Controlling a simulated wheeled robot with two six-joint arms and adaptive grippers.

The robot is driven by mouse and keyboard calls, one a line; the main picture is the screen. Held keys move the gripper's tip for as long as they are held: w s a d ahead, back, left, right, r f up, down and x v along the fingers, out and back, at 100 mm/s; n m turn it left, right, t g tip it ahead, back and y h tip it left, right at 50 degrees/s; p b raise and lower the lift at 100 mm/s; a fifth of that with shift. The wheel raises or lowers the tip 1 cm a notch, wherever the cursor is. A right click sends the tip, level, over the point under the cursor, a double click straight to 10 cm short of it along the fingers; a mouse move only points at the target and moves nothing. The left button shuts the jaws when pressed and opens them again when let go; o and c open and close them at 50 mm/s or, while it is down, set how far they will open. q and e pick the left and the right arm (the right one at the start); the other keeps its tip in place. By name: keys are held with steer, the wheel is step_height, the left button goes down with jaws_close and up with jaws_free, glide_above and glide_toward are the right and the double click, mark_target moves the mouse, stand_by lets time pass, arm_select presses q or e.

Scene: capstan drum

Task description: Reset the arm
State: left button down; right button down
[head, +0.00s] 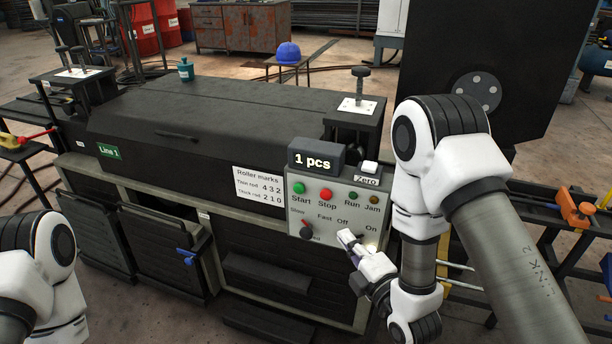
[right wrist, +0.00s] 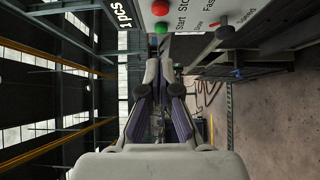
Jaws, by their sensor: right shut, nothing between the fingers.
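My right arm (head: 460,170) comes in from the right and bends down in front of the machine. Its gripper (head: 352,242) is shut and empty, close to the lower right of the control panel (head: 338,196), near the Off and On labels. I cannot tell whether it touches the panel. In the right wrist view the shut fingers (right wrist: 161,75) point toward the panel's edge, with the green Start button, red Stop button and dark speed knob above. My left arm (head: 40,260) shows only in part at the lower left; its gripper is out of view.
The dark machine (head: 190,120) fills the middle. The counter (head: 316,159) reads 1 pcs, beside the Zero button (head: 370,167). Screw posts (head: 360,85) stand on top. A rack with an orange clamp (head: 577,214) is at right. Open floor lies in front at lower left.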

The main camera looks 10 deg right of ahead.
steer(key=s+d+f+m+g+h+p, duration=0.1)
steer(key=s+f+m+g+p, duration=0.2)
steer(key=s, duration=0.6)
steer(key=s+d+f+m+g+h+p, duration=0.1)
steer(key=s+f+m+g+p, duration=0.3)
steer(key=s+f+m+g, duration=0.4)
steer(key=s+d+f+m+g+h+p, duration=0.1)
steer(key=s+d+f+m+g+p, duration=0.1)
steer(key=s+f+m+g, duration=0.3)
steer(key=s+m+g+p, duration=0.1)
steer(key=s+m, duration=0.3)
steer(key=s, duration=0.1)
steer(key=shift+s+f+m+g, duration=0.25)
steer(key=shift+s+m+g, duration=0.05)
steer(key=shift+m+g, duration=0.1)
steer(key=shift+d, duration=0.1)
